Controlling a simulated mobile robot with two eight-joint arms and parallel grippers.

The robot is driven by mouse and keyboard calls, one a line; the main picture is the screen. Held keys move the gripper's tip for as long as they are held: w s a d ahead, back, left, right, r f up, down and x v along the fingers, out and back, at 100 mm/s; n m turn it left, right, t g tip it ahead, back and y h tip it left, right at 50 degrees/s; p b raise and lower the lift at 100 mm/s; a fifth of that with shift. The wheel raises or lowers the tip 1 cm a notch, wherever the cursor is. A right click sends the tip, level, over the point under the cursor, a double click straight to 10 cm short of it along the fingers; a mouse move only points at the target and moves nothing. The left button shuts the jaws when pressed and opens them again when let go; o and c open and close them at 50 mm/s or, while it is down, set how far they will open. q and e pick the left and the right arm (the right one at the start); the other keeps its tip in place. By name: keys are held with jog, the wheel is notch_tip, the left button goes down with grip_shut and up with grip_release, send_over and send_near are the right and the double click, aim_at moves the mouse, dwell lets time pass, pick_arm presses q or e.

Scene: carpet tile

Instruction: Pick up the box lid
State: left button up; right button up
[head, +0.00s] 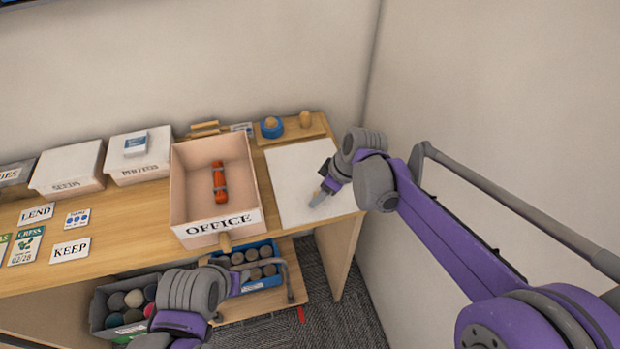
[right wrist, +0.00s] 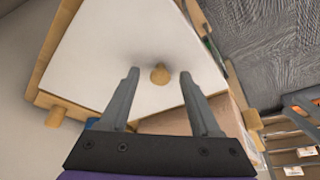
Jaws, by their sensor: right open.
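The box lid (head: 290,182) is a flat white panel lying on the wooden desk, right of the open box labelled OFFICE (head: 178,200). In the right wrist view the white lid (right wrist: 110,50) fills the upper middle, with a round wooden knob (right wrist: 160,74) on it. My right gripper (head: 319,196) is over the lid's right part. It is open, its two fingers on either side of the knob, with no contact visible. My left gripper (head: 238,282) is low in front of the desk; its fingers are too unclear to judge.
The OFFICE box holds a red-orange object (head: 219,182). A blue ring with a wooden piece (head: 271,127) and a wooden knob (head: 305,119) stand behind the lid. White boxes (head: 68,168) and cards line the left. Bins of cans (head: 252,272) sit below. A wall bounds the right.

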jog(key=shift+c, duration=0.3)
grip_shut()
